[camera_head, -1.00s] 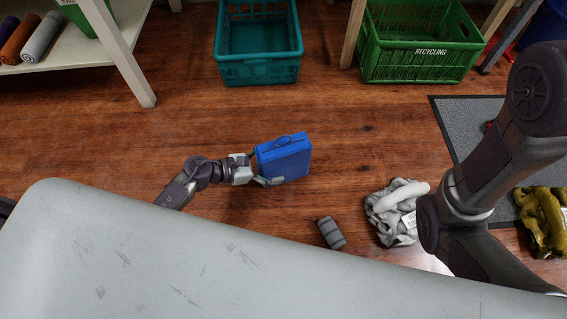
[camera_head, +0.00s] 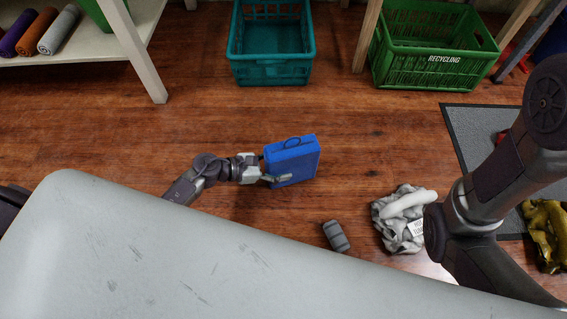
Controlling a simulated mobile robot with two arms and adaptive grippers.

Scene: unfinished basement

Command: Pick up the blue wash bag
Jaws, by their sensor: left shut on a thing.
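The blue wash bag (camera_head: 294,158) is a boxy bag with a small handle on top, near the middle of the view over the wooden floor. My left gripper (camera_head: 268,172) is at its left side, shut on the bag, with one finger across its near face. The other finger is mostly hidden. I cannot tell whether the bag touches the floor. My right arm shows at the right, but its gripper is not in view.
A teal crate (camera_head: 271,72) and a green recycling crate (camera_head: 434,73) stand at the back. A grey roll (camera_head: 336,236) and a grey-white bundle (camera_head: 402,236) lie on the floor. A grey mat (camera_head: 470,128) is at right, a white shelf (camera_head: 148,82) at left.

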